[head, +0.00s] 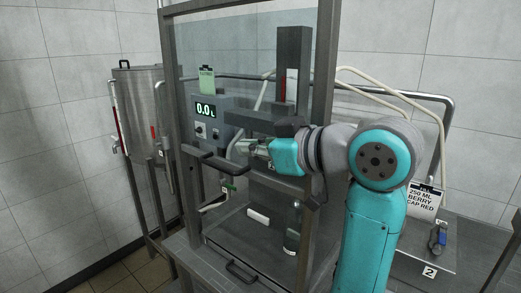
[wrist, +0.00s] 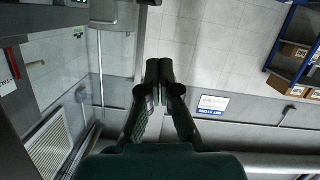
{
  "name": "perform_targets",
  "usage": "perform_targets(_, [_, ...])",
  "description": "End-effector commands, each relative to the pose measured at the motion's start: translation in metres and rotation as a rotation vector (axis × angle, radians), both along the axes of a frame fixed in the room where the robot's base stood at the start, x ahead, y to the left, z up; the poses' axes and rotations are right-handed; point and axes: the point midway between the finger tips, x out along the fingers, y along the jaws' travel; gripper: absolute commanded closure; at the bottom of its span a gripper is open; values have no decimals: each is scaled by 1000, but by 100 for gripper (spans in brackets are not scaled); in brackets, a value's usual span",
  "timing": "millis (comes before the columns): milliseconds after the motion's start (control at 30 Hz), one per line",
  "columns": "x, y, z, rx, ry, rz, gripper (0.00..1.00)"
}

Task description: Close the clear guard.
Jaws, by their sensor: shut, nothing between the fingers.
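The clear guard (head: 235,60) is a see-through pane in a grey metal frame at the front of the machine in the head view. A dark bar handle (head: 212,160) sits at the front of it, at mid height. The pane's lower edge is hard to make out. My gripper (head: 248,147) is at about the handle's height, just right of its right end; I cannot tell whether they touch. In the wrist view my gripper (wrist: 160,70) has its fingertips together with nothing between them.
Behind the pane are a control box (head: 208,115) reading 0.0 L, a dark column (head: 292,70) and a bottle (head: 292,230). A steel tank (head: 138,95) stands at left. A labelled card (head: 422,200) is at right. The wrist view shows shelved boxes (wrist: 292,50).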

Motion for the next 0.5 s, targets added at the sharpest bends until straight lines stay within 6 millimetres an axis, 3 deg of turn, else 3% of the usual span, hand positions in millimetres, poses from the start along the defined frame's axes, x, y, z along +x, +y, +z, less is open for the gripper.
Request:
perform_targets(300, [37,44,-16,0,3,1,100])
perform_targets(500, [39,37,-43,0,3,-1,100])
